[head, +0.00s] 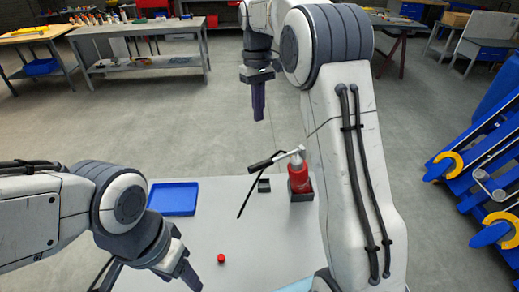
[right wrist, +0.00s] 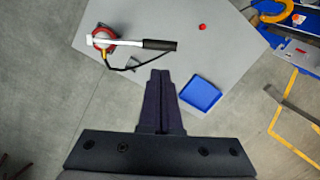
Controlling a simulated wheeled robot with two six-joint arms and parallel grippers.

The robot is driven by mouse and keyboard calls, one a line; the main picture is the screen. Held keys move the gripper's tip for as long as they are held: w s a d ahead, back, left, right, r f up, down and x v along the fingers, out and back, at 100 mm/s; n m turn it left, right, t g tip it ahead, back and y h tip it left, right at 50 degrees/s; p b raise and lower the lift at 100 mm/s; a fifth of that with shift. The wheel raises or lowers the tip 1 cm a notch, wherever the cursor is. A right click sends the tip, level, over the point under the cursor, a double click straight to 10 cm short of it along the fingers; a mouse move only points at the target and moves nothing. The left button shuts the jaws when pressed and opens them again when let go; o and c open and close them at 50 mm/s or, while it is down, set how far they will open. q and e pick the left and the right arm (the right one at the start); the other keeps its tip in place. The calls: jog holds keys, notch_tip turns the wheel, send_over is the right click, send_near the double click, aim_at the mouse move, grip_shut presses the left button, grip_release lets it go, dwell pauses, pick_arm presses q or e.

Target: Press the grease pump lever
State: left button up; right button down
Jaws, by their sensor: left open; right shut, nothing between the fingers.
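The grease pump (head: 299,178) is a red canister with a silvery head, standing upright in a dark holder on the grey table. Its lever (head: 264,163) has a black grip and points left in the head view. In the right wrist view the pump (right wrist: 104,37) is at upper left and its lever (right wrist: 158,44) points right, beyond my fingertips. My right gripper (head: 259,114) points down, shut and empty, above and behind the lever, apart from it. It also shows in the right wrist view (right wrist: 160,75). My left gripper (head: 192,284) is low at the table's left front, its fingers partly seen.
A blue tray (head: 173,199), a small red cap (head: 221,258) and a small dark block (head: 264,186) are on the table (head: 225,225). A black hose (head: 246,196) hangs below the lever. Blue racks (head: 470,175) stand at right. Workbenches (head: 140,50) stand far behind.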

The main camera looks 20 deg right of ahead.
aim_at(260, 163)
jog(key=shift+f, duration=0.1)
jog(key=f+p, duration=0.1)
jog(key=f, duration=0.3)
jog(key=s+f+p, duration=0.1)
jog(key=f, duration=0.4)
jog(key=s+f+p, duration=0.1)
jog(key=f, duration=0.3)
jog(key=shift+a+f+p, duration=0.2)
jog(key=shift+f+p, duration=0.1)
jog(key=shift+f, duration=0.05)
pick_arm(q)
notch_tip(260, 163, up, 4)
jog(key=shift+f, duration=0.25)
jog(key=shift+f, duration=0.15)
pick_arm(e)
jog(key=shift+f, duration=0.15)
